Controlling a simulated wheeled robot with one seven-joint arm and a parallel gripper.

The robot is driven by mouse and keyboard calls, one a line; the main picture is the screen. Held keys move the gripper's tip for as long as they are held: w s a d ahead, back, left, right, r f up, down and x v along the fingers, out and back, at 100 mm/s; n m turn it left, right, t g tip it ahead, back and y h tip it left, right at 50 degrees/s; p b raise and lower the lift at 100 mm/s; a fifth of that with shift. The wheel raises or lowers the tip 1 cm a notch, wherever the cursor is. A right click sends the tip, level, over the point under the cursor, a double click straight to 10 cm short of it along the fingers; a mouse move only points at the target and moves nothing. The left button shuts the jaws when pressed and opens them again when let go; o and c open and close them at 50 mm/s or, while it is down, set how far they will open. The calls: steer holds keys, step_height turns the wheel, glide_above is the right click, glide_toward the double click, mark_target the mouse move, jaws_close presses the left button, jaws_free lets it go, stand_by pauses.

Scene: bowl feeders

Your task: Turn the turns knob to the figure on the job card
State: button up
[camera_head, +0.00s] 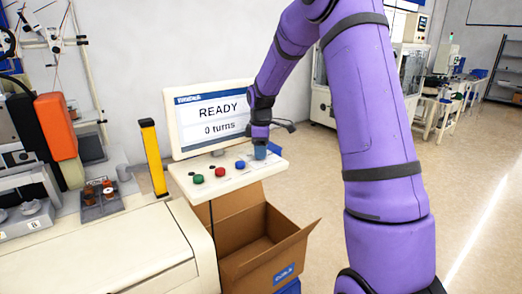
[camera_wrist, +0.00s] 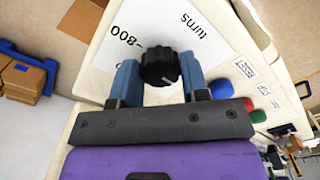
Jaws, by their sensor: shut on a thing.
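The black turns knob (camera_wrist: 160,66) stands on the sloping control panel (camera_head: 225,178), with a white pointer mark on its face. A white printed label (camera_wrist: 205,45) around it reads "turns" and "-800", partly cut off. My gripper (camera_head: 261,152) is at the right end of the panel, and its blue fingers are shut on the knob from both sides. The knob is hidden behind my gripper in the head view. The screen (camera_head: 211,118) reads "READY" and "0 turns". I cannot make out a job card in either view.
Green (camera_head: 198,179), red (camera_head: 220,173) and blue (camera_head: 240,164) buttons sit left of my gripper on the panel. An open cardboard box (camera_head: 282,262) stands below. A yellow post (camera_head: 153,158) and winding machine are at left. The floor at right is clear.

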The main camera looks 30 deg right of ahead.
steer(key=m, duration=1.1)
steer(key=shift+a+m, duration=0.1)
steer(key=shift+m, duration=0.2)
steer(key=m, duration=1.1)
steer(key=shift+m, duration=0.4)
steer(key=o, duration=0.9)
